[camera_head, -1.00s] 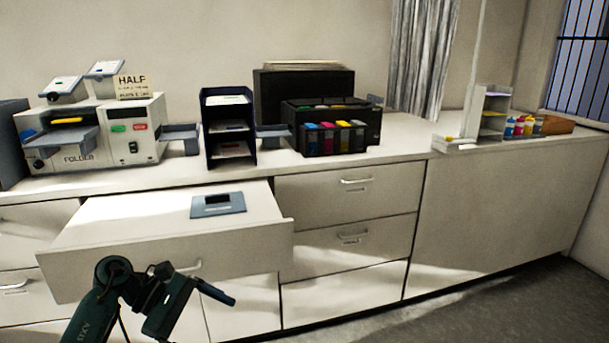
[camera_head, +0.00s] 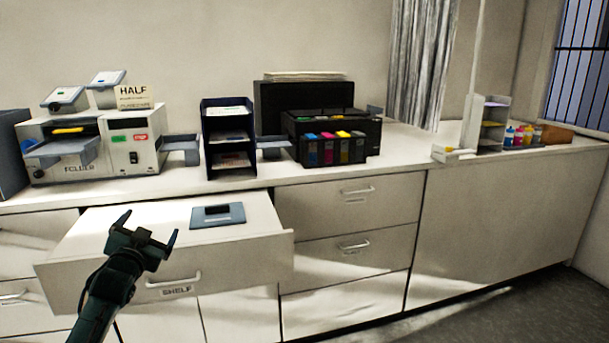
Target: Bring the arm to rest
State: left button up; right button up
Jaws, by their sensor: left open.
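My left arm comes in from the bottom left, and its dark green gripper (camera_head: 148,228) is raised in front of the pulled-out drawer (camera_head: 110,232). The gripper's two fingers are spread apart with nothing between them. The gripper overlaps the drawer's left part in the picture; I cannot tell whether they touch. A flat blue-grey piece with a dark slot (camera_head: 218,221) lies on the drawer's top surface, right of the gripper. My right gripper does not show.
On the counter stand a folder machine (camera_head: 90,150), a dark tray rack (camera_head: 230,160), a black printer (camera_head: 335,150) with coloured cartridges, and several small bottles (camera_head: 520,135) at right. The drawer sticks out from the cabinets, its handle (camera_head: 173,281) in front. Floor (camera_head: 500,310) at lower right is clear.

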pick_arm(q)
jog(key=s+d+f+g+h, duration=0.2)
jog(key=s+d+f, duration=0.4)
jog(key=s+f, duration=0.4)
jog(key=s+d+f+g+h, duration=0.1)
jog(key=s+d+f+g, duration=0.2)
jog(key=s+d+f, duration=0.7)
jog(key=s+d+f+n+g+h, duration=0.1)
jog(key=s+f, duration=0.3)
jog(key=s, duration=0.6)
jog(key=s+d+f+g+h, duration=0.1)
jog(key=s+d+f, duration=0.3)
jog(key=s, duration=0.5)
jog(key=shift+s+f+n+g, duration=0.35)
jog(key=shift+n+g, duration=0.05)
jog(key=shift+d, duration=0.1)
jog(key=shift+c, duration=0.3)
